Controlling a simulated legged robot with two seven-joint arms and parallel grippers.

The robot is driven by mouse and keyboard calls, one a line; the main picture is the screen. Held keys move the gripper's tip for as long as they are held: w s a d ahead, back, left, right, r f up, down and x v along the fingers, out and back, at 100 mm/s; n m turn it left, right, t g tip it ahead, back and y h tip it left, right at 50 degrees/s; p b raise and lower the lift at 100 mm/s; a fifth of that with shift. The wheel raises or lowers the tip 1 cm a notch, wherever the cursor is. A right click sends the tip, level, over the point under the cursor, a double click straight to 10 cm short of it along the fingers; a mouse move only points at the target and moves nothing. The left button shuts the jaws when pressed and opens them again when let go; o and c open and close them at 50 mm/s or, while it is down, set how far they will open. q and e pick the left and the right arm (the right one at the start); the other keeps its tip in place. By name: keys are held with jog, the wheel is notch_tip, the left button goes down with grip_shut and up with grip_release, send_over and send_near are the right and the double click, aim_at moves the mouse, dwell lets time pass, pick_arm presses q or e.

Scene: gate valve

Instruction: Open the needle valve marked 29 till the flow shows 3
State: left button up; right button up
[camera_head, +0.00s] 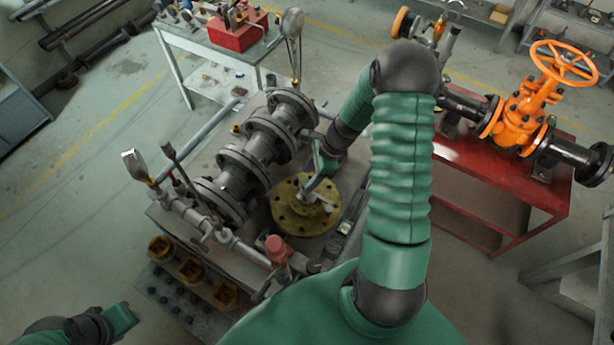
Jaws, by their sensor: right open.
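No mark 29 and no flow reading can be made out at this size, so I cannot tell which fitting is the needle valve. A round brass flange (290,218) with a small stem and pale handle (312,197) lies flat beside the grey flanged pipe. My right gripper (314,180) is open just above this handle; whether it touches the handle is unclear, and the forearm hides part of the area. My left gripper (122,318) is at the lower left, away from the valves; its jaws are not clear.
A grey flanged pipe (262,148) fills the bench middle. A thinner pipe with a red knob (277,246) runs in front. An orange gate valve (525,110) stands on a red table (500,185) at right. A red box (238,32) sits on the back table.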

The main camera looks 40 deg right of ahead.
jog(key=shift+w+f, duration=0.1)
jog(key=shift+f, duration=0.75)
jog(key=shift+s+a, duration=0.15)
jog(key=shift+s, duration=0.05)
jog(key=shift+s+a+r, duration=0.1)
jog(key=shift+a+r, duration=0.05)
jog(key=shift+a, duration=0.55)
jog(key=c, duration=0.4)
jog(key=shift+w, duration=0.2)
jog(key=shift+c, duration=1.3)
jog(key=shift+d, duration=0.1)
jog(key=shift+c, duration=1.3)
pick_arm(q)
jog(key=shift+s+a+r, duration=0.15)
jog(key=shift+s+r, duration=0.15)
jog(key=shift+s, duration=0.1)
pick_arm(e)
jog(key=shift+s+d, duration=0.15)
jog(key=shift+d, duration=0.2)
grip_shut()
